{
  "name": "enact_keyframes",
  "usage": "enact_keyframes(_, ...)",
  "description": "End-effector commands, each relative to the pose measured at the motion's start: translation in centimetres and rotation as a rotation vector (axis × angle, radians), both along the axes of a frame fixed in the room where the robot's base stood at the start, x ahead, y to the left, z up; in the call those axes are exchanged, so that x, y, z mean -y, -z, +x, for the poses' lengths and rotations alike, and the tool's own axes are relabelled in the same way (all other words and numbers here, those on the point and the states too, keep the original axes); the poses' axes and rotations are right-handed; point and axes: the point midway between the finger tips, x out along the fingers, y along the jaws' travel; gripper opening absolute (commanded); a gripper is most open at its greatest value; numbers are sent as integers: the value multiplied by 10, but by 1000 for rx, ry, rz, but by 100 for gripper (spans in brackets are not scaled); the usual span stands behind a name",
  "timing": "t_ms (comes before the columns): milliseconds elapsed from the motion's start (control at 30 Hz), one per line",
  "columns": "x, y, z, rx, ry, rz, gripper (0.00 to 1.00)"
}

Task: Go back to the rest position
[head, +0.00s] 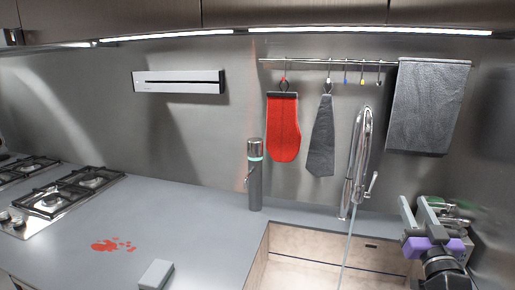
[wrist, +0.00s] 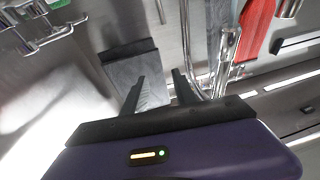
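My gripper (head: 413,204) is raised at the right of the head view, in front of the steel back wall and right of the tap (head: 360,160). Its purple wrist body sits below the fingers. In the wrist view, the two dark fingers of my gripper (wrist: 158,80) stand apart with nothing between them. The wrist view is tilted and shows the grey towel (wrist: 140,68) and the tap (wrist: 226,55) beyond the fingers.
A rail carries a red mitt (head: 283,127), a dark cloth (head: 320,140) and the grey towel (head: 428,105). A grey sponge-like block (head: 156,274) and a red spill (head: 110,246) lie on the counter (head: 200,235). A bottle (head: 255,180) stands near the sink. Gas burners (head: 62,198) are at left.

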Motion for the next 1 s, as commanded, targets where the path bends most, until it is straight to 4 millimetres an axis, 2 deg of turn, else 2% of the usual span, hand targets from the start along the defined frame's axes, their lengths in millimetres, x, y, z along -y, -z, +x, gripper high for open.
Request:
enact_keyframes(267, -14, 16, -42, 47, 27, 59, 33)
enact_keyframes(467, -36, 42, -84, 56, 41, 111, 33)
enact_keyframes(700, -75, 86, -164, 30, 58, 175, 33)
enact_keyframes(1000, -117, 126, -266, -61, 55, 199, 33)
